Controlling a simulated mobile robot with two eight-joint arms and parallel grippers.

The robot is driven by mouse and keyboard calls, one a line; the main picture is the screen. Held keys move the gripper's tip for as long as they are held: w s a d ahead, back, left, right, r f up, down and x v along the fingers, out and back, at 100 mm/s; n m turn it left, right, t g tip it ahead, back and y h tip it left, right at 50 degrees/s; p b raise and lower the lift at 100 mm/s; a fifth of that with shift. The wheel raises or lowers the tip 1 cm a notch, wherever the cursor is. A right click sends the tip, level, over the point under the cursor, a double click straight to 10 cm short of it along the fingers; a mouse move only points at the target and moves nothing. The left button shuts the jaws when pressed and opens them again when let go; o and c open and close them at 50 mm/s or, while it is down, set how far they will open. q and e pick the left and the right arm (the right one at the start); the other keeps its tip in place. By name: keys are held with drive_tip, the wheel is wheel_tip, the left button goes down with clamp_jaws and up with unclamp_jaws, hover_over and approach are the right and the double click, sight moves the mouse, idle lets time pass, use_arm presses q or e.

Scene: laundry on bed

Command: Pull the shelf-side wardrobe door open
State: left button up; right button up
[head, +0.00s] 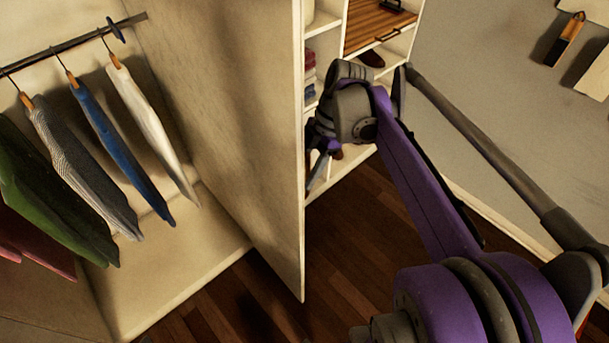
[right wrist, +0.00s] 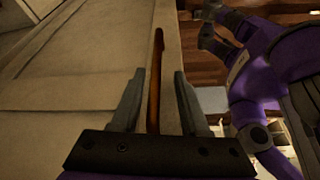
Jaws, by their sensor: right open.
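The shelf-side wardrobe door (head: 235,120) is a tall cream panel. In the head view it stands swung out from the wardrobe, with hanging clothes visible on its left. In the right wrist view the door (right wrist: 85,75) fills the left side, and a slim orange-brown handle (right wrist: 156,75) stands near its edge. My right gripper (head: 318,172) is just right of the door's free edge in the head view, partly in shadow. In the right wrist view my right gripper (right wrist: 158,100) is open, with one finger on each side of the handle. I cannot tell whether either finger touches it.
Shirts hang from a rail (head: 75,45) inside the wardrobe, including a white shirt (head: 150,115) and a blue shirt (head: 115,140). White shelves (head: 322,28) with folded items stand beyond the door. Dark wooden floor (head: 345,235) lies bare right of the door.

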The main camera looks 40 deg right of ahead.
use_arm(q)
drive_tip(key=shift+w+r, duration=0.1)
drive_tip(key=shift+r, duration=0.2)
use_arm(e)
drive_tip(key=v, duration=0.9)
drive_tip(key=shift+s, duration=0.1)
